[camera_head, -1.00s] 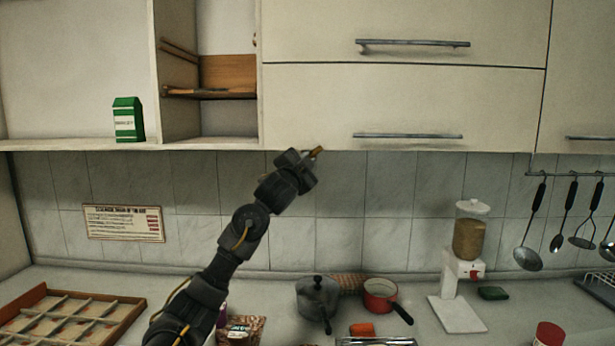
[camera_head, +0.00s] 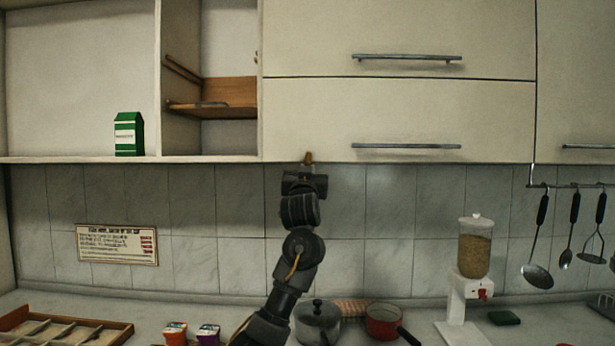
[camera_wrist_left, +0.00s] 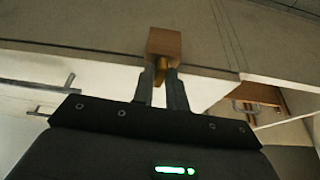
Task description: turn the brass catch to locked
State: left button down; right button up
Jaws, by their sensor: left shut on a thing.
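The brass catch (camera_head: 309,157) is at the bottom edge of the lower cream cabinet door (camera_head: 398,120), near its left end. My left gripper (camera_head: 307,169) is directly below it, pointing up. In the left wrist view, the two fingers are shut on the brass part of the catch (camera_wrist_left: 162,64). A brown block (camera_wrist_left: 164,42) is right behind the brass. Little of the brass shows between the fingers, so I cannot tell which setting it is turned to. My right gripper is in neither view.
To the left is an open shelf with a green carton (camera_head: 129,134). On the counter below stand a grey lidded pot (camera_head: 317,320), a red pan (camera_head: 384,321) and a grain dispenser (camera_head: 474,255). Utensils hang at the right. The wall under the cabinets is clear around the gripper.

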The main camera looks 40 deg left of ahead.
pick_arm(q)
jog(key=shift+d+n+g+y, duration=0.1)
jog(key=shift+n+g+y, duration=0.2)
jog(key=shift+n, duration=0.5)
jog(key=c, duration=1.5)
grip_release()
jog(key=shift+w, duration=0.1)
jog(key=shift+b+v, duration=1.9)
jog(key=shift+v, duration=3.55)
jog(key=shift+f, duration=0.1)
jog(key=shift+w, duration=0.1)
